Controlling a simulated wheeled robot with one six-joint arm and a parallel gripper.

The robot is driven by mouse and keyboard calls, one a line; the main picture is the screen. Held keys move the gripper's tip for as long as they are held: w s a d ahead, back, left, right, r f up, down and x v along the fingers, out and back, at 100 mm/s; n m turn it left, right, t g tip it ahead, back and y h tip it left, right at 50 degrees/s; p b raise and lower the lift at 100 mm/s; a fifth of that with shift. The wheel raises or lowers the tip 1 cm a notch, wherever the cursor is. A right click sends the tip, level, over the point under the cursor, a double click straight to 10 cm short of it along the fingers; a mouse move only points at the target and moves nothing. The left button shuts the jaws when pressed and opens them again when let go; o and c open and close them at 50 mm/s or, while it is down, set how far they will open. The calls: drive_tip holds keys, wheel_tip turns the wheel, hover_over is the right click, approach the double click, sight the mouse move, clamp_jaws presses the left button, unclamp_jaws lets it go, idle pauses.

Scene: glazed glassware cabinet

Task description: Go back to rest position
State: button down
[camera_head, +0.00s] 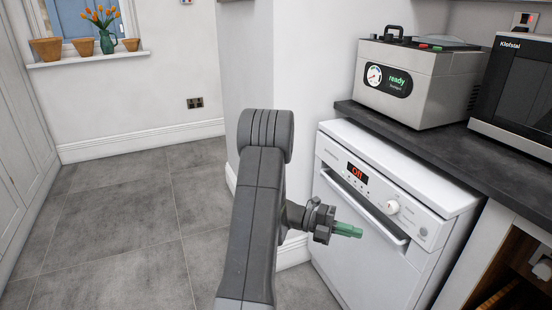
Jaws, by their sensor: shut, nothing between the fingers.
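My gripper (347,230) is at the end of my grey arm, in the middle of the head view. Its green fingers are together and hold nothing. It points right, in front of the white dishwasher (352,232). I cannot tell whether it touches the dishwasher front.
A dark worktop (440,147) runs above the dishwasher at right. On it stand a grey machine (417,95) reading "ready" and a black microwave (515,95). A white wall corner (300,70) stands behind my arm. Open tiled floor (125,220) lies to the left.

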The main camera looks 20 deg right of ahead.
drive_tip(key=b, duration=0.2)
approach(415, 240)
drive_tip(key=s, duration=0.4)
drive_tip(key=d, duration=0.1)
drive_tip(key=d+b, duration=0.1)
drive_tip(key=d, duration=0.1)
drive_tip(key=shift+w+d+f, duration=0.15)
drive_tip(key=shift+d+f, duration=0.05)
drive_tip(key=shift+d, duration=0.15)
drive_tip(key=shift+d+r+b, duration=0.15)
drive_tip(key=shift+d+b, duration=0.15)
drive_tip(key=shift+d, duration=0.2)
drive_tip(key=shift+a, duration=0.1)
